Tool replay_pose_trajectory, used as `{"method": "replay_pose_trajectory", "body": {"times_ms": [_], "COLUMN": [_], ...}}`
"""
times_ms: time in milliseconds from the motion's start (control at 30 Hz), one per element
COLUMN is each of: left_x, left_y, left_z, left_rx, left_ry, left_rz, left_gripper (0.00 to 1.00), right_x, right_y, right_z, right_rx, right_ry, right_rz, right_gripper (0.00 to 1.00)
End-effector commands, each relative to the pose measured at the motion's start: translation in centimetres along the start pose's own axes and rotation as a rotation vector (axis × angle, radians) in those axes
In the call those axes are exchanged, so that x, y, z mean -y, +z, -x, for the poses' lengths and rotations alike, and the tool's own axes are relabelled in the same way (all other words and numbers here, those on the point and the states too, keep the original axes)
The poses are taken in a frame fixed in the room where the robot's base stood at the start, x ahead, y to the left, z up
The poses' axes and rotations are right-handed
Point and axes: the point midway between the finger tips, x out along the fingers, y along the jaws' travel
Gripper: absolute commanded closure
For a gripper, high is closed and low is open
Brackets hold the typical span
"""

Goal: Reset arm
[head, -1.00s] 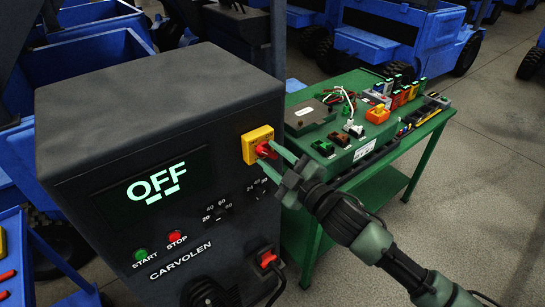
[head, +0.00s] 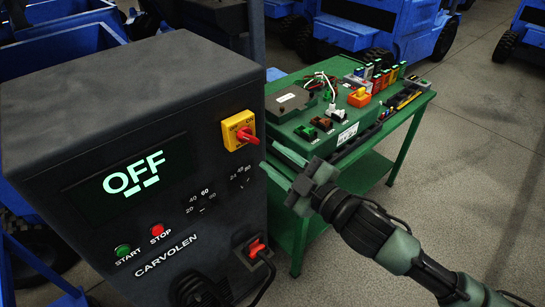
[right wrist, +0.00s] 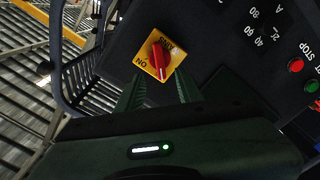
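The dark grey Carvolen machine (head: 110,130) stands at the left in the head view, its display reading OFF (head: 134,173). On its front are a yellow switch plate (head: 231,132) and a red rotary knob (head: 247,136). My right gripper (head: 269,157) is open and empty, its fingertips just below and in front of the knob, apart from it. In the right wrist view the red knob (right wrist: 159,57) on its yellow plate (right wrist: 146,70) appears beyond and between the two open green fingers (right wrist: 157,92). My left gripper is in neither current view.
A green start button (head: 122,250), a red stop button (head: 157,230) and a red plug (head: 256,247) with a cable are lower on the machine. A green cart (head: 401,150) carrying electrical parts stands close behind my right arm. Blue vehicles (head: 390,30) stand behind; floor at the right is clear.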

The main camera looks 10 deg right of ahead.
Motion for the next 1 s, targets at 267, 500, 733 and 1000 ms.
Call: {"method": "replay_pose_trajectory", "body": {"times_ms": [267,500,733,1000], "left_x": [0.0,0.0,0.0,0.0], "left_y": [0.0,0.0,0.1,0.1], "left_z": [0.0,-0.1,-0.3,-0.6], "left_rx": [0.000,0.000,0.000,0.000], "left_ry": [0.000,0.000,0.000,0.000], "left_rz": [0.000,0.000,0.000,0.000], "left_gripper": [0.64,0.64,0.64,0.64], "right_x": [0.0,1.6,8.3,20.6], "right_y": [0.0,6.2,21.7,36.0], "right_z": [0.0,-0.8,1.0,9.6], "right_rx": [0.000,0.113,0.408,0.749], "right_ry": [0.000,0.002,-0.005,-0.044], "right_rz": [0.000,-0.067,-0.245,-0.453], "right_gripper": [0.64,0.64,0.64,0.64]}}
